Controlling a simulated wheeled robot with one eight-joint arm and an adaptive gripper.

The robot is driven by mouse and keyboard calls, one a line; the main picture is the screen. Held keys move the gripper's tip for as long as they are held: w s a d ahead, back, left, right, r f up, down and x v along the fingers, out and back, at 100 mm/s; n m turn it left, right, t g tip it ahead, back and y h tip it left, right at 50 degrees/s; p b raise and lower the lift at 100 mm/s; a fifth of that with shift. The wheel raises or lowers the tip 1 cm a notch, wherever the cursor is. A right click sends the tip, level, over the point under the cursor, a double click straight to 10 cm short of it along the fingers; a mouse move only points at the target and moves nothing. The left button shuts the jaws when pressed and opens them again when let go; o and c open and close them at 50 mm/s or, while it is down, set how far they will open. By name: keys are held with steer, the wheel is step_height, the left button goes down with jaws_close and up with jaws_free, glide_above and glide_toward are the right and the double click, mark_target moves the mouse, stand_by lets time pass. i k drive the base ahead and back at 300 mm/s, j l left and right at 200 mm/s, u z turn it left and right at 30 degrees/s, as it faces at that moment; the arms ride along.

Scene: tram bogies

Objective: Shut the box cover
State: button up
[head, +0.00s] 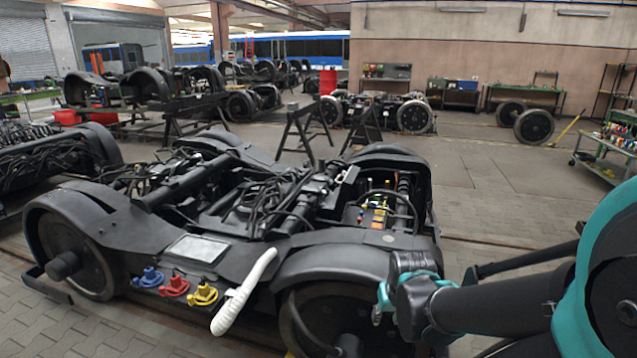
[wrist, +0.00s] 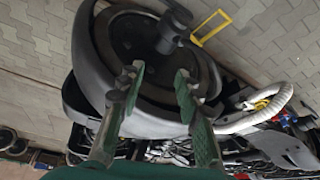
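An open box (head: 352,214) sits in the right part of the black bogie, behind the front right wheel cover. Yellow, red and blue parts show inside it. A dark raised panel (head: 345,188) at its left may be the cover; I cannot tell for sure. My gripper (head: 382,301), with teal fingers, is in front of the bogie's right wheel, nearer to me than the box and lower in the picture. In the wrist view my gripper (wrist: 160,82) is open, with nothing between its fingers. The box cannot be made out in the wrist view.
The bogie's wheel (wrist: 135,38) and curved wheel cover (head: 335,264) are close to my gripper. A white hose (head: 244,292) hangs from the bogie's side, beside blue, red and yellow fittings (head: 175,286). Black trestles (head: 305,130) stand behind. Open floor (head: 490,195) lies right.

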mark_target(342, 191)
steer(key=i+j+z, duration=0.2)
steer(key=j, duration=0.5)
steer(key=j+z, duration=0.2)
steer(key=j, duration=0.45)
steer(key=i+j+z, duration=0.2)
steer(key=j, duration=0.55)
steer(key=k+l, duration=0.05)
steer(key=k, duration=0.05)
